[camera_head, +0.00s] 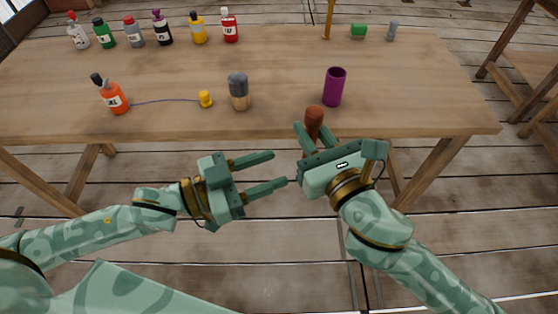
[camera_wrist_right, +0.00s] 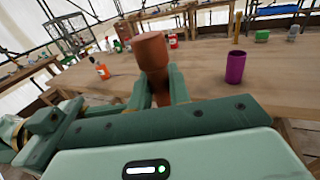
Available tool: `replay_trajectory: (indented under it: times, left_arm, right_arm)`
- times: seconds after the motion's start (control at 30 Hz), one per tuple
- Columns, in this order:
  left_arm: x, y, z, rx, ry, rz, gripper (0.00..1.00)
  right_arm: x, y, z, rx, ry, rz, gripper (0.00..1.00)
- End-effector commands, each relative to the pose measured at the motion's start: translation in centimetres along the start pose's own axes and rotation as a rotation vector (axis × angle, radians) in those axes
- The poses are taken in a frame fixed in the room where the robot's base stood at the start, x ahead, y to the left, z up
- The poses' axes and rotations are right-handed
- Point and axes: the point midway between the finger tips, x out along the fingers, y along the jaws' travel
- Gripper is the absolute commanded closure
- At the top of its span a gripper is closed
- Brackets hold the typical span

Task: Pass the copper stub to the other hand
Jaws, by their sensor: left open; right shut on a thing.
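The copper stub (camera_head: 314,119) is a reddish-brown piece with a wider top, held upright in my right gripper (camera_head: 313,138), in front of the table's front edge. In the right wrist view the copper stub (camera_wrist_right: 151,58) stands between the two green fingers of my right gripper (camera_wrist_right: 160,86), which are shut on its lower part. My left gripper (camera_head: 281,170) is open and empty, lower and to the left of the right gripper. Its fingers point right, apart from the stub. The stub's lower end is partly hidden by the right gripper.
A wooden table (camera_head: 180,75) spans the back. On it stand a purple cup (camera_head: 334,87), a grey-topped wooden piece (camera_head: 239,91), a yellow piece (camera_head: 205,99) on a blue cord, an orange bottle (camera_head: 112,96) and several bottles behind. The space between my grippers is clear.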

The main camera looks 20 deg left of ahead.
Motion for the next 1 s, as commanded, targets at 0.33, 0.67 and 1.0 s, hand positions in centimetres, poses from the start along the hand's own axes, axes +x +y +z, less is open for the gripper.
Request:
replay_trajectory:
  times: [0.33, 0.67, 1.0]
  left_arm:
    - [3.8, -0.2, -0.1, -0.013, 0.007, -0.003, 0.56]
    - [10.2, -0.2, 0.0, -0.012, 0.003, -0.003, 0.56]
    - [12.1, -0.1, 0.1, -0.011, 0.0, -0.003, 0.56]
  right_arm:
    - [0.0, 0.0, 0.0, 0.0, -0.001, 0.0, 1.0]
    - [0.0, 0.0, 0.1, 0.0, -0.001, 0.0, 1.0]
    - [0.0, 0.0, 0.1, 0.0, -0.001, 0.0, 1.0]
